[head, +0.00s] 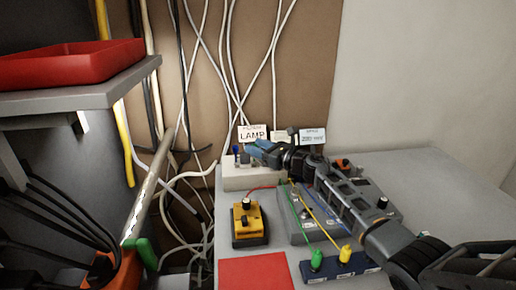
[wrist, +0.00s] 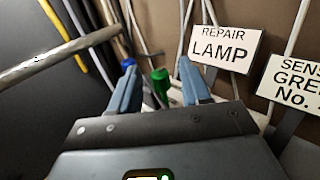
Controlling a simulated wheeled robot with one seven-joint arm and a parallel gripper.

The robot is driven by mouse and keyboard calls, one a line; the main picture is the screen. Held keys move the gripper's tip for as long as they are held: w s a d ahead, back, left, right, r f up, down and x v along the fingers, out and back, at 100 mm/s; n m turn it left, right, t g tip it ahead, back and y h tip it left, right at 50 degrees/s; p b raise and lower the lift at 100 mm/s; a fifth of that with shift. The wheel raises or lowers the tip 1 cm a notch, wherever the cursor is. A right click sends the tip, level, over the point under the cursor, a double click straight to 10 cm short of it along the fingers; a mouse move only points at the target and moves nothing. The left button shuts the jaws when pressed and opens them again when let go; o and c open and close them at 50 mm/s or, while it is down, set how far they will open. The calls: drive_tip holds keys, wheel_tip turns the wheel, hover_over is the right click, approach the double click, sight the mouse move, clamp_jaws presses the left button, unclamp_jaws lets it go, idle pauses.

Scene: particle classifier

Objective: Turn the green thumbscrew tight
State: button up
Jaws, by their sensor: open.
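The green thumbscrew (wrist: 160,87) shows in the wrist view as an upright green knob between the two blue fingers of my gripper (wrist: 158,68). The fingers are spread, with a visible gap on each side of the knob; whether they are level with it is hard to tell. In the head view my gripper (head: 254,147) is over the white box (head: 238,180) at the back of the bench, and I cannot make out the green thumbscrew there. A blue knob (wrist: 129,63) shows just behind the left fingertip in the wrist view.
A label reading "REPAIR LAMP" (wrist: 224,45) stands behind and to the right. A yellow box with a knob (head: 246,222) and a grey device are in front. A pale rod (head: 150,185) rises at left. Cables hang behind. A red tray (head: 70,68) sits on a shelf.

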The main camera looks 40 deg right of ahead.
drive_tip(key=shift+c, duration=0.2)
clamp_jaws()
